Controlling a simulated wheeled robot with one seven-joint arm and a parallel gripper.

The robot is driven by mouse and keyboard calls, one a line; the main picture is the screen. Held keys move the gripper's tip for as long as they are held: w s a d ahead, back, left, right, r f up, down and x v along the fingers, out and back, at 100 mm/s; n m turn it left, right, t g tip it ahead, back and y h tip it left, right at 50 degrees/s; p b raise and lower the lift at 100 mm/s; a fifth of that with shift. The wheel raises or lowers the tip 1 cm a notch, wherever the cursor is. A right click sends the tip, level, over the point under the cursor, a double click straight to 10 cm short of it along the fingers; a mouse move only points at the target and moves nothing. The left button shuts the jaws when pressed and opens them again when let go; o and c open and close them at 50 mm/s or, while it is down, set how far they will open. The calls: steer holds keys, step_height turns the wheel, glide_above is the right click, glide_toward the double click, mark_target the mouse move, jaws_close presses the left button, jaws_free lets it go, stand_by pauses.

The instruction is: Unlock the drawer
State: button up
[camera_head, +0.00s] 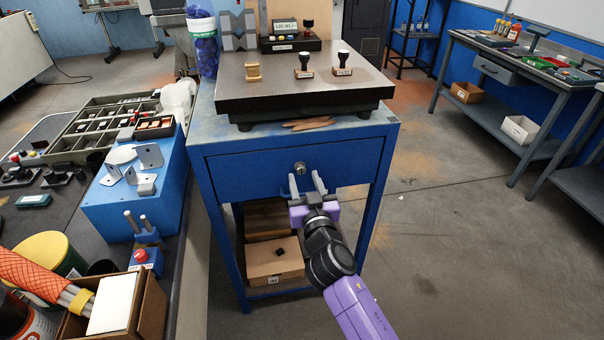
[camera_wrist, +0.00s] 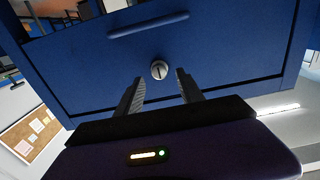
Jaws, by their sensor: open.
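The blue drawer (camera_head: 245,173) is shut in the front of a blue bench. A round metal lock (camera_head: 300,168) sits on its front, and it also shows in the wrist view (camera_wrist: 159,69) with a dark slot. My gripper (camera_head: 307,182) is open and empty just in front of the drawer, a little below the lock. In the wrist view my gripper's two fingers (camera_wrist: 158,90) stand apart, one at each side below the lock. I cannot tell whether the fingertips touch the drawer front. A blue raised bar (camera_wrist: 148,24), like a handle, runs above the lock.
On the bench is a dark slab (camera_head: 290,95) with stamps and a wooden spool. A cardboard box (camera_head: 275,262) stands on the shelf below. To the left is a cluttered bench with a blue box (camera_head: 125,205). The floor (camera_head: 460,240) to the right is clear.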

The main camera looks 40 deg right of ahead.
mark_target(300, 166)
steer(key=shift+x, duration=1.15)
jaws_close()
stand_by(0.6)
